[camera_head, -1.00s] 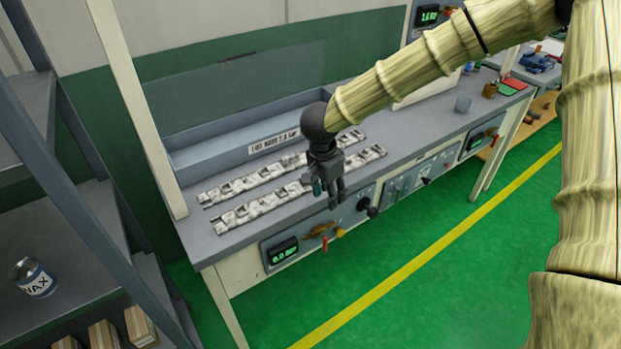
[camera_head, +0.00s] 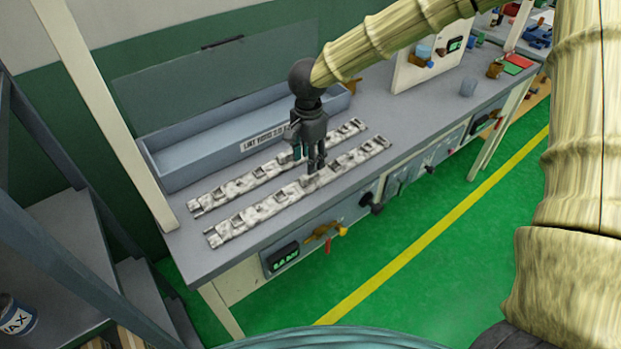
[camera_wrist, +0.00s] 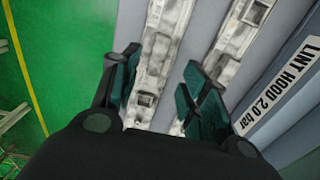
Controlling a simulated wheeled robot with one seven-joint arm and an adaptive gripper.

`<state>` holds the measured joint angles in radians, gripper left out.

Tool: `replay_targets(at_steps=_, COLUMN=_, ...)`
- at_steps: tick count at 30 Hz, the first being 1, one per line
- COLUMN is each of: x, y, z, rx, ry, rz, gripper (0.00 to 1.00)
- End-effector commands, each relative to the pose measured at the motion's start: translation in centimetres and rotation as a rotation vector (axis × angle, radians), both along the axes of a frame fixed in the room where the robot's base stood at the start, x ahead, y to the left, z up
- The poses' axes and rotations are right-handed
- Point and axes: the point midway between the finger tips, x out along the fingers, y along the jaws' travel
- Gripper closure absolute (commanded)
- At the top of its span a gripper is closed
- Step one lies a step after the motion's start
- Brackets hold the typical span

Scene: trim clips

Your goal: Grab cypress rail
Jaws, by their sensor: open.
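Two long, pale, mottled rails with raised clips lie side by side on the grey bench: a front rail (camera_head: 250,216) near the bench edge and a back rail (camera_head: 240,185) near the hood. I cannot tell by look which is the cypress one. My gripper (camera_head: 316,170) is open and empty, pointing down at the front rail near its middle. In the wrist view the front rail (camera_wrist: 149,85) runs between my two spread fingers (camera_wrist: 158,73), and the back rail (camera_wrist: 236,42) passes to the right, partly behind the right finger. Contact with the rail cannot be told.
A blue-grey trough labelled "LINT HOOD 2.0 bar" (camera_head: 195,158) stands behind the rails on the bench (camera_head: 205,262). A white post (camera_head: 120,125) rises at the left. A dark shelf (camera_head: 65,235) stands left. Green floor lies in front.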

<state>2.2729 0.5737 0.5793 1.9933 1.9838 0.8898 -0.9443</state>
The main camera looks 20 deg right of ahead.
Motion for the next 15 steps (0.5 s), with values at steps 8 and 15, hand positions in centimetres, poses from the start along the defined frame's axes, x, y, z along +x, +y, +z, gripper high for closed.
replay_targets(at_steps=8, x=-0.1, y=0.0, z=-1.7, rx=0.000, ry=0.001, rz=0.002, gripper=0.55)
replay_targets(at_steps=15, x=-0.3, y=-0.5, z=-4.7, rx=-0.002, ry=0.002, rz=0.003, gripper=0.55)
